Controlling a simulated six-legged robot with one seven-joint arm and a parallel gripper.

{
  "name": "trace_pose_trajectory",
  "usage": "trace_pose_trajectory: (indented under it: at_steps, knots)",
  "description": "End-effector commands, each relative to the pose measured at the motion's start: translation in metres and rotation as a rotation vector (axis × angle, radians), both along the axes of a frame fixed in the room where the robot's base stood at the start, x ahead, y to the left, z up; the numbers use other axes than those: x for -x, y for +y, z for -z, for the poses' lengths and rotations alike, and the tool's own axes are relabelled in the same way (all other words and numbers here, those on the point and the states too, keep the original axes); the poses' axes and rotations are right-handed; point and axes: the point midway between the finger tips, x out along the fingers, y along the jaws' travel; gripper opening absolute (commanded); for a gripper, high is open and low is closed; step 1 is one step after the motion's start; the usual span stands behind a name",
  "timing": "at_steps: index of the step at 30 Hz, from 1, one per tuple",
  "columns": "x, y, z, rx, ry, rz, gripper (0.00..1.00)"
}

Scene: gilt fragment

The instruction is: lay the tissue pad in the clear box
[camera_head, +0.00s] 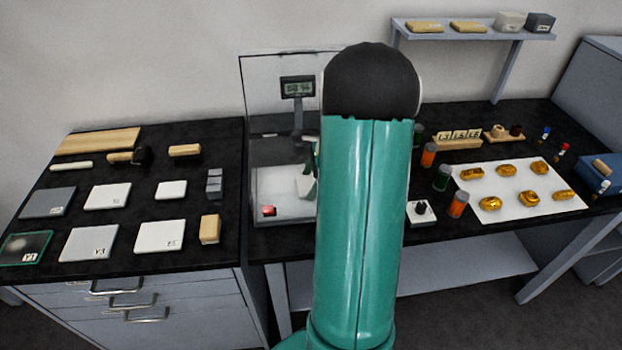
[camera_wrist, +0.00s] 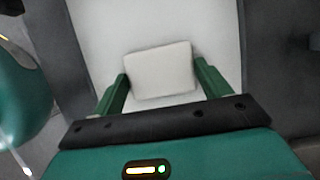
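The tissue pad (camera_wrist: 160,72) is a white, roughly square pad. In the wrist view it sits between the two green fingers of my gripper (camera_wrist: 161,68), which meet its left and right edges. In the head view the pad (camera_head: 304,187) shows as a small pale shape just left of my arm, over the white floor of the clear box. The clear box (camera_head: 262,85) has transparent walls and stands in the middle of the benches. My arm hides its right part and most of my gripper. I cannot tell whether the pad touches the floor.
A small red object (camera_head: 268,211) lies on the box's floor at the front left. A display on a post (camera_head: 297,88) stands at the box. The left bench holds several pads and plates; the right bench holds bottles and a white sheet (camera_head: 520,208) with golden pieces.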

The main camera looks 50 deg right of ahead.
Motion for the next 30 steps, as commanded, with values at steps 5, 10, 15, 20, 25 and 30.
trace_pose_trajectory:
  at_steps: [5,10,15,20,25,30]
  knots:
    - [0.000,0.000,0.000,0.000,0.000,0.000,0.98]
    - [0.000,0.000,0.000,0.000,0.000,0.000,0.98]
    - [0.001,-0.001,-0.008,0.001,-0.001,0.001,0.98]
    - [0.006,-0.009,-0.032,0.003,-0.002,0.001,0.98]
    - [0.016,-0.020,-0.067,0.005,-0.003,0.000,0.98]
    - [0.025,-0.029,-0.097,0.002,-0.001,0.000,0.98]
